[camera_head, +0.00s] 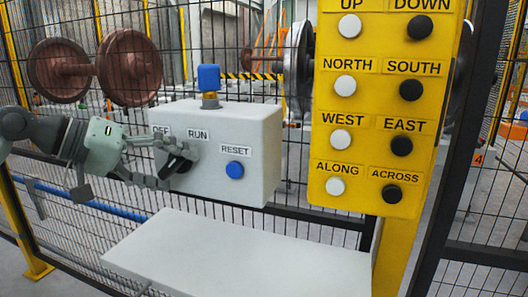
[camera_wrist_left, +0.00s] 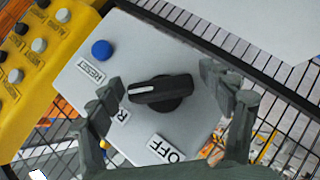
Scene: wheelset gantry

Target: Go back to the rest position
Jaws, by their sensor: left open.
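My left gripper (camera_head: 172,165) is at the front of the grey control box (camera_head: 255,130) in the head view. In the left wrist view its two fingers (camera_wrist_left: 165,90) are spread apart, one on each side of the black rotary knob (camera_wrist_left: 162,92). The knob has a white mark and sits near the OFF and RUN labels. I cannot tell whether a finger touches it. In the head view the knob (camera_head: 178,164) is partly hidden by the fingers. My right gripper shows in neither view.
The box carries a blue RESET button (camera_head: 235,169) and a blue-topped part (camera_head: 209,78). A yellow button panel (camera_head: 375,110) stands to the right. A pale shelf (camera_head: 240,255) juts out below. A black wire fence (camera_head: 75,215) runs behind, with rusty wheelsets (camera_head: 130,68) beyond it.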

